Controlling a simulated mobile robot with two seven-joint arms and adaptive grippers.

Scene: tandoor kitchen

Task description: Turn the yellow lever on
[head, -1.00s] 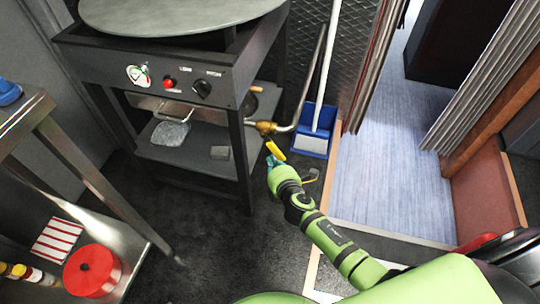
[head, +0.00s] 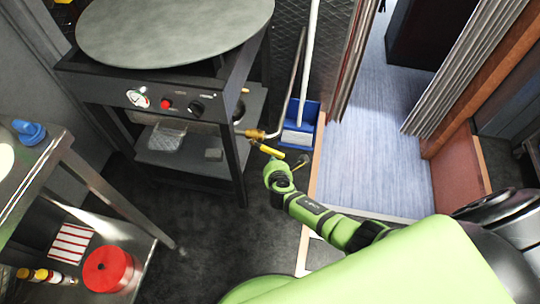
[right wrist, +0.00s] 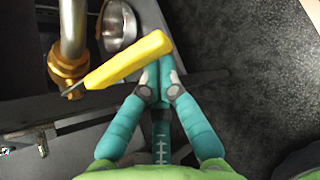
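The yellow lever (head: 271,152) sticks out from a brass valve (head: 252,133) on the pipe at the stove's lower right side. In the right wrist view the lever (right wrist: 130,60) slants up to the right from the brass fitting (right wrist: 66,68). My right gripper (right wrist: 160,77) has its teal fingers drawn together right at the lever's free end, which crosses in front of the fingertips. I cannot tell whether they touch it. In the head view my right gripper (head: 276,167) is just below the lever, its fingers mostly hidden. My left gripper is not in view.
The stove (head: 170,90) with its round plate stands behind. A blue dustpan (head: 298,130) stands right of the valve. The dark floor (head: 225,230) between is clear.

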